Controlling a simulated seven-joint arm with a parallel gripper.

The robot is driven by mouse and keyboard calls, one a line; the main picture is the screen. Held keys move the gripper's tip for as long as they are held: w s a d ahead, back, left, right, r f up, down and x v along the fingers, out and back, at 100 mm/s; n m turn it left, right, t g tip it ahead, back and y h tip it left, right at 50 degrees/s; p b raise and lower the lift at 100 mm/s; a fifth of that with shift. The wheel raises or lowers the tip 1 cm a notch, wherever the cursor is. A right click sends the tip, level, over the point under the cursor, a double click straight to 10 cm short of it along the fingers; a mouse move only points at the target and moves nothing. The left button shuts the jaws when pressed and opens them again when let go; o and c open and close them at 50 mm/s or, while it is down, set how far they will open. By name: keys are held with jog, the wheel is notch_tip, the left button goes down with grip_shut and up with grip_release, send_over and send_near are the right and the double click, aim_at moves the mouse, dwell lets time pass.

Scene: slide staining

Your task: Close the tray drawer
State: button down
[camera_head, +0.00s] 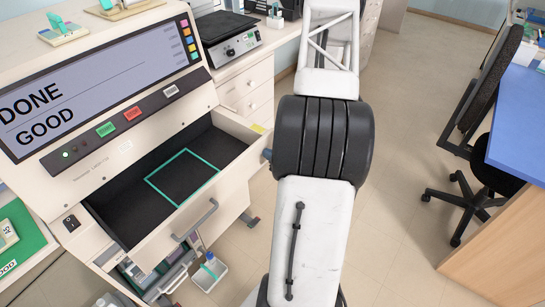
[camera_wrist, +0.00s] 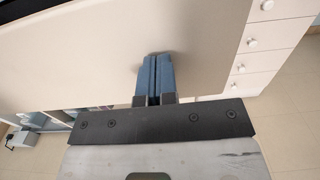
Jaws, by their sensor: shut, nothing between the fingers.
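The tray drawer (camera_head: 168,232) of the staining machine stands pulled out in the head view. Its dark inside holds a flat green square outline (camera_head: 151,183) and looks otherwise empty. A grey bar handle (camera_head: 196,222) is on its front. In the wrist view my gripper (camera_wrist: 155,58) is shut and empty, its blue fingers side by side. The fingertips are at a pale panel (camera_wrist: 90,55), with a shadow around them; I cannot tell for certain whether they touch. In the head view my arm hides most of the gripper; only a bit of blue shows by the drawer's right end.
The machine's screen (camera_head: 95,85) reads DONE and GOOD, above a row of buttons (camera_head: 133,113). A counter with drawers (camera_head: 250,90) stands behind. A small white bin (camera_head: 210,272) is below the drawer. A black chair (camera_head: 480,170) and blue-topped desk (camera_head: 520,120) are at right. Floor between is clear.

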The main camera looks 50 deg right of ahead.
aim_at(260, 149)
jog(key=w, duration=1.8)
jog(key=shift+w, duration=0.4)
jog(key=shift+w+r, duration=0.1)
jog(key=shift+w, duration=0.05)
jog(key=s, duration=1.5)
